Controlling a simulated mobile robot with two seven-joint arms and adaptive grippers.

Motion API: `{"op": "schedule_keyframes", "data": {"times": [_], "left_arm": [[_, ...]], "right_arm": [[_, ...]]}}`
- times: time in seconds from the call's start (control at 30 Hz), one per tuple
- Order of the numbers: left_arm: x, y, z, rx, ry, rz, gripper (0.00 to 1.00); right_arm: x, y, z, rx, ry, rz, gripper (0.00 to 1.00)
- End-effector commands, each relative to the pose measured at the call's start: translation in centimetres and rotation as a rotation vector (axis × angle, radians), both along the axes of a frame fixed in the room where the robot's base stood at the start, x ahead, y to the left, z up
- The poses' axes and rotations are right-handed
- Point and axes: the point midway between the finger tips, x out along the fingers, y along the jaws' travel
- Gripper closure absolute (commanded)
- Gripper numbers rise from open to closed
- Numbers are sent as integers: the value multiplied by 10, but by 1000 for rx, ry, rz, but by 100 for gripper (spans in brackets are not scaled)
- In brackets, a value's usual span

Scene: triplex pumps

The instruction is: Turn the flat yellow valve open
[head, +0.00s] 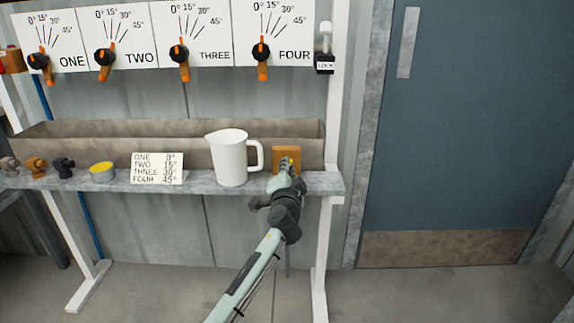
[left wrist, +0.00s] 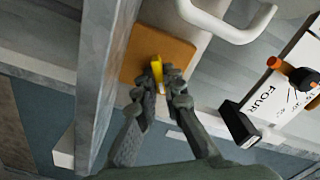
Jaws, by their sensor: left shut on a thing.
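The flat yellow valve (left wrist: 157,68) sits on an orange-brown block (left wrist: 178,50) and looks like a thin yellow bar seen nearly edge-on. In the head view the block (head: 280,153) stands at the right end of the shelf, right of the white jug. My left gripper (left wrist: 160,84) is shut on the valve, one finger on each side. In the head view my left gripper (head: 286,170) covers most of the valve. The exact angle of the valve is hard to tell. My right gripper is in neither view.
A white jug (head: 230,160) stands close left of the block. A card with angles (head: 157,168), a yellow-topped can (head: 102,172) and small valve parts (head: 63,167) are farther left on the grey shelf (head: 205,187).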

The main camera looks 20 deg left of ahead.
Motion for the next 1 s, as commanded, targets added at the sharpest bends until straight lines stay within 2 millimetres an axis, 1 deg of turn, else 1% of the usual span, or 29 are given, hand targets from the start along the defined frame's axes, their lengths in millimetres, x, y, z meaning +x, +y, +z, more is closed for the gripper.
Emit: {"op": "schedule_keyframes", "data": {"times": [0.2, 0.5, 0.73, 1.0], "left_arm": [[0, -1, 0, 196, 59, 0, 100], [0, -1, -1, 420, 123, 0, 100], [0, 0, -3, 528, 155, 1, 100], [0, -1, -4, 581, 170, 1, 100]], "right_arm": [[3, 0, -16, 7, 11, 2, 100], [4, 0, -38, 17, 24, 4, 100], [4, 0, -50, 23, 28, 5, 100], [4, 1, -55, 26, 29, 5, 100]]}}
